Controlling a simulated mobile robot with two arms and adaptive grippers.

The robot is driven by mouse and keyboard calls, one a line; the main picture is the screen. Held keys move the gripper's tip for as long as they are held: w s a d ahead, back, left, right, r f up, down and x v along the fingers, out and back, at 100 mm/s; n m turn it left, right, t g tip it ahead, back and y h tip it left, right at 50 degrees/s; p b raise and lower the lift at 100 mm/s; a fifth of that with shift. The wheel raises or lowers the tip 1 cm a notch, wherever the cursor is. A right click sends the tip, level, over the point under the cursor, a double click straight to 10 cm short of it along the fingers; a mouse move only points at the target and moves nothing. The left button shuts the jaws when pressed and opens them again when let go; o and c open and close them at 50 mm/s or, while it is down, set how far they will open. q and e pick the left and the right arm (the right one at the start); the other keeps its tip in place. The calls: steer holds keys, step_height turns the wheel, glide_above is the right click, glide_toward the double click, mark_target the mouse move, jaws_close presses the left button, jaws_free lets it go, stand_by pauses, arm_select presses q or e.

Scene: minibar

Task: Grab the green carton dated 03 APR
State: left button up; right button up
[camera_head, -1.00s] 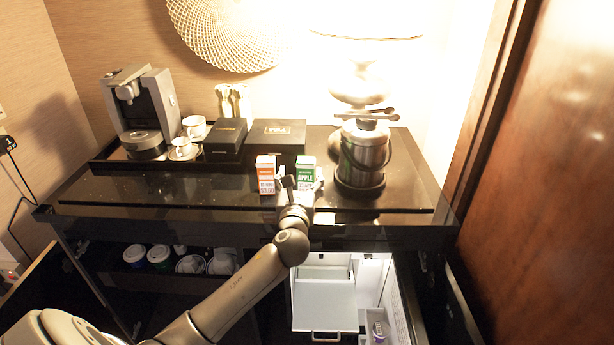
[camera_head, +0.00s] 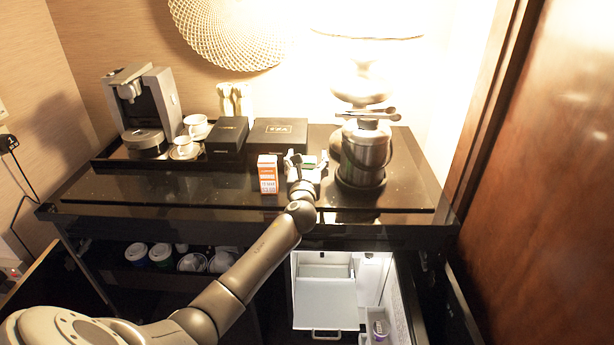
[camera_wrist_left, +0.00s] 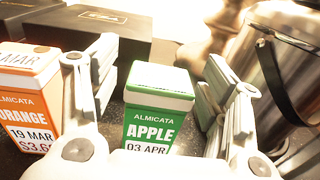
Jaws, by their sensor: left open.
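The green apple carton (camera_wrist_left: 155,112), printed 03 APR, stands upright on the black counter in the left wrist view. My left gripper (camera_wrist_left: 155,105) is open, with one finger on each side of the carton; whether either finger touches it I cannot tell. In the head view my left gripper (camera_head: 304,166) hides most of the green carton. An orange carton (camera_head: 268,174) dated 19 MAR stands to the left; it also shows in the left wrist view (camera_wrist_left: 28,105), beside the left finger. My right gripper is not in view.
A metal ice bucket (camera_head: 364,155) with tongs on top stands close on the right. Black boxes (camera_head: 278,134) lie behind the cartons. A coffee machine (camera_head: 145,105) and cups are at the left. An open fridge (camera_head: 326,300) is below the counter.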

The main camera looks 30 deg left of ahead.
arm_select(q)
steer(key=c, duration=1.2)
steer(key=shift+c, duration=0.2)
